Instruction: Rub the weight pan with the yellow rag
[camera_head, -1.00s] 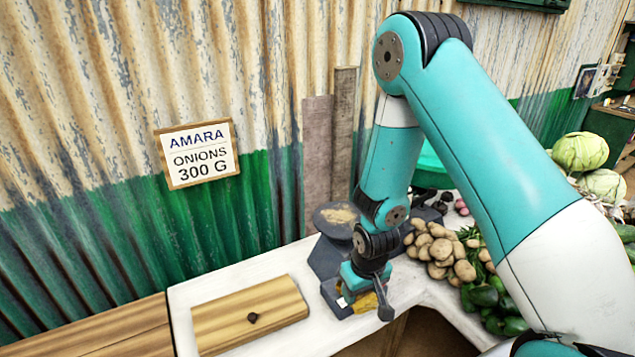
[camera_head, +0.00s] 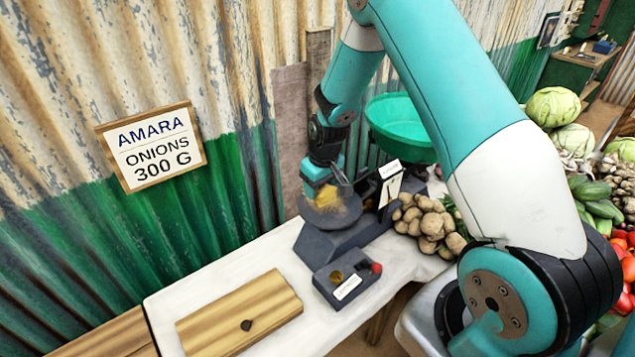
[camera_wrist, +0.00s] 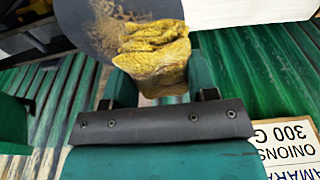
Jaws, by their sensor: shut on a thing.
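My gripper (camera_head: 322,188) is shut on the yellow rag (camera_head: 327,198) and points down at the weight pan. The weight pan (camera_head: 348,214) is a dark round plate on the left end of the grey scale (camera_head: 345,240). In the wrist view the crumpled rag (camera_wrist: 155,52) sits between my fingers, overlapping the pan's edge (camera_wrist: 82,30). A brown dirty patch shows on the pan beside the rag. The rag looks at or just above the pan; I cannot tell if it is pressing. My gripper and the rag hide part of the pan.
A green bowl (camera_head: 395,120) sits behind the scale's white card (camera_head: 390,187). A small dark box (camera_head: 347,284) with a red knob stands in front. A wooden board (camera_head: 240,318) lies at the left front. Potatoes (camera_head: 430,222) are to the right; the corrugated wall is close behind.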

